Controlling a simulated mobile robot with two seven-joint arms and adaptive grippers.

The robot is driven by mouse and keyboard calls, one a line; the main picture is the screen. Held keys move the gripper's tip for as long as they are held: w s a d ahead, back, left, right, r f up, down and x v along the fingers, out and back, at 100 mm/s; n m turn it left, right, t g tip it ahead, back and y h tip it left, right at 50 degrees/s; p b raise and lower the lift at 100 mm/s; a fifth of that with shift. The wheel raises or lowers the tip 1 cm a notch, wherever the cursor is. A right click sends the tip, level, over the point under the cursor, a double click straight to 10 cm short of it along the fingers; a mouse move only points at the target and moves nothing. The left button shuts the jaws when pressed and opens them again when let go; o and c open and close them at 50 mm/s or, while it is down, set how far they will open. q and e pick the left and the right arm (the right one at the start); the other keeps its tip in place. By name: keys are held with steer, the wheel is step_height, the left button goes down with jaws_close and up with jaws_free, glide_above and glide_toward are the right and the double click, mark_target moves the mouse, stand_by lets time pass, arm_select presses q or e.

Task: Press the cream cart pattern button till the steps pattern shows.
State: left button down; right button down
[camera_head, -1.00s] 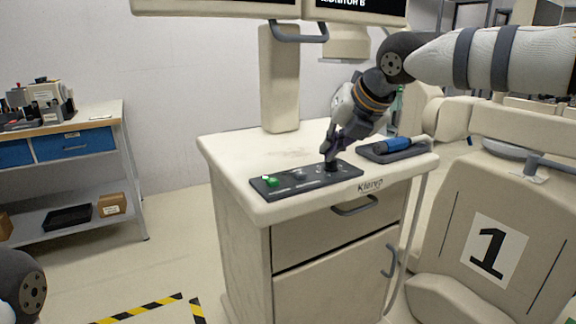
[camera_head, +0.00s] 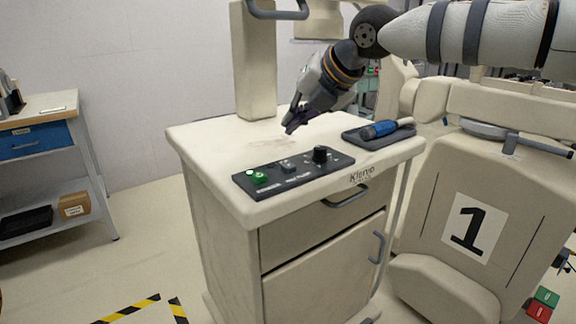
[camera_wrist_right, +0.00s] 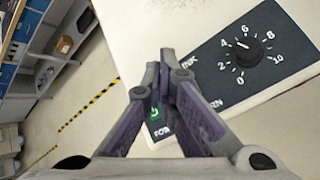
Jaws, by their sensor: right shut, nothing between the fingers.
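The cream cart (camera_head: 215,152) stands in the middle of the head view. A black control panel (camera_head: 334,165) lies along the front of its top. On the panel are a green lit button (camera_head: 257,177) at the left, a grey pattern button (camera_head: 288,166) in the middle and a black knob (camera_head: 320,154) at the right. My right gripper (camera_head: 289,129) is shut and empty, above the cart top behind the panel. In the right wrist view its fingers (camera_wrist_right: 163,70) partly cover the panel; the knob (camera_wrist_right: 246,48) shows there, but the pattern button is hidden. My left gripper is not in view.
A dark tray (camera_head: 352,137) with a blue-handled tool (camera_head: 380,129) lies right of the panel. A monitor column (camera_head: 254,70) rises behind the cart top. A cream chair marked 1 (camera_head: 425,200) stands close at the right. A workbench (camera_head: 60,105) stands at the left.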

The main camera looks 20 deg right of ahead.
mark_target(292, 164)
step_height(292, 164, down, 3)
steer(key=shift+f, duration=0.1)
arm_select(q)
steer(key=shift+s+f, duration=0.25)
arm_select(e)
steer(key=shift+f, duration=1.05)
stand_by(0.3)
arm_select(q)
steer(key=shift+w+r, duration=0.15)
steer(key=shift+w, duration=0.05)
arm_select(e)
steer(key=shift+f, duration=0.4)
steer(key=shift+f, duration=0.6)
stand_by(0.5)
steer(key=shift+r, duration=1)
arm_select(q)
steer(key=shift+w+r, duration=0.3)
